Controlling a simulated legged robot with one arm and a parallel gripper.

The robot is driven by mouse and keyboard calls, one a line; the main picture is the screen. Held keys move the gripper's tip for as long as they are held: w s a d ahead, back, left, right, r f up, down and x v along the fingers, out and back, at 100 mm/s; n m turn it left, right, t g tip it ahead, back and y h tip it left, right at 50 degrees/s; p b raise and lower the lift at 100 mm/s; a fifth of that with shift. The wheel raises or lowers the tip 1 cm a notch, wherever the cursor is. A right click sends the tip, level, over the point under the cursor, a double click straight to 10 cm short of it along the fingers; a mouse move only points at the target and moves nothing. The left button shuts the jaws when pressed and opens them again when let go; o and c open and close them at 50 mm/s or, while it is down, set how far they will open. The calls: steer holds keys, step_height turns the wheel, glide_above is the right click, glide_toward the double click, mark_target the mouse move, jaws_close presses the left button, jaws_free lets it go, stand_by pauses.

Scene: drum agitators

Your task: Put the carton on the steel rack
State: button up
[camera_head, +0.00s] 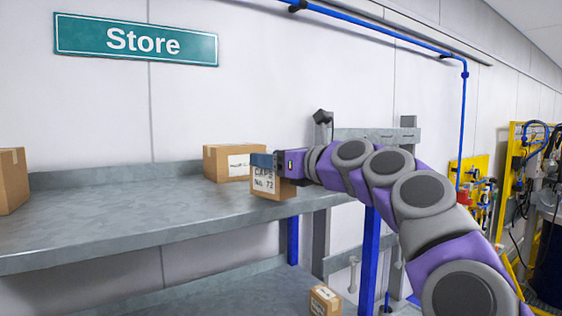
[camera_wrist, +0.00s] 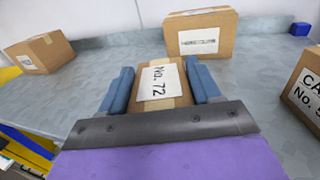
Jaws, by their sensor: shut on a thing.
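My gripper (camera_head: 262,163) is shut on a small brown carton (camera_head: 268,184) with a white label reading "CAPS No. 72". In the wrist view the carton (camera_wrist: 160,88) sits between the two blue fingers (camera_wrist: 158,88). The grey steel rack (camera_head: 120,213) has an upper shelf, and the carton is over or at its right end near the front edge. I cannot tell whether the carton's underside touches the shelf. The fingers cover part of the carton's sides.
A larger carton (camera_head: 228,163) stands behind the held one on the upper shelf; another (camera_head: 12,180) stands at far left. A small carton (camera_head: 323,300) is on the lower shelf (camera_head: 225,293). Bare shelf lies between the upper cartons. A "Store" sign (camera_head: 136,40) hangs above.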

steer(key=shift+x, duration=1.15)
steer(key=shift+w+r+p, duration=0.1)
steer(key=shift+w+p, duration=0.3)
steer(key=shift+w, duration=0.5)
steer(key=shift+w+a, duration=0.4)
steer(key=shift+a, duration=0.1)
steer(key=shift+a+f, duration=0.15)
steer(key=shift+f, duration=0.15)
steer(key=shift+s, duration=0.1)
steer(key=shift+f, duration=0.1)
steer(key=shift+d+f, duration=0.15)
steer(key=shift+d, duration=0.15)
